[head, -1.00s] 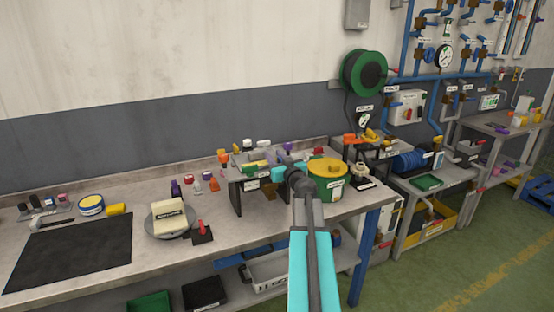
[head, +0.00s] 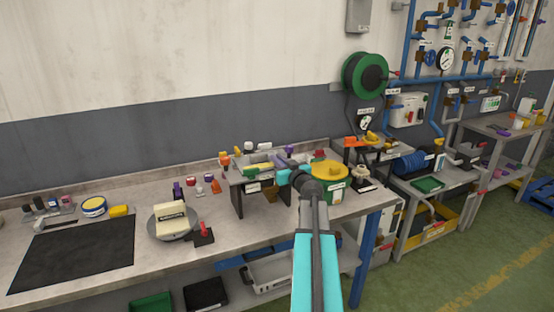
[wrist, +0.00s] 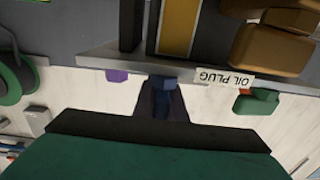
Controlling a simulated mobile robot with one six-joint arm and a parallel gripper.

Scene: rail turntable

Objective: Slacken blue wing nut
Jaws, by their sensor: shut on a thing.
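A small dark blue piece, which looks like the blue wing nut (wrist: 165,83), shows in the wrist view just below the edge of the grey raised stand. My gripper (wrist: 161,103) has its dark fingers closed around it, and its far parts are in shade. In the head view my gripper (head: 281,162) is over the small raised stand (head: 251,185) on the bench. The wing nut cannot be made out there. An upside-down "OIL PLUG" label (wrist: 225,78) is on the stand's edge beside the fingers in the wrist view.
A green tub with a yellow lid (head: 329,169) stands close to the right of my gripper. A plate with a pale block (head: 171,220) and a red-handled item (head: 203,232) are to the left. A black mat (head: 75,252) lies far left.

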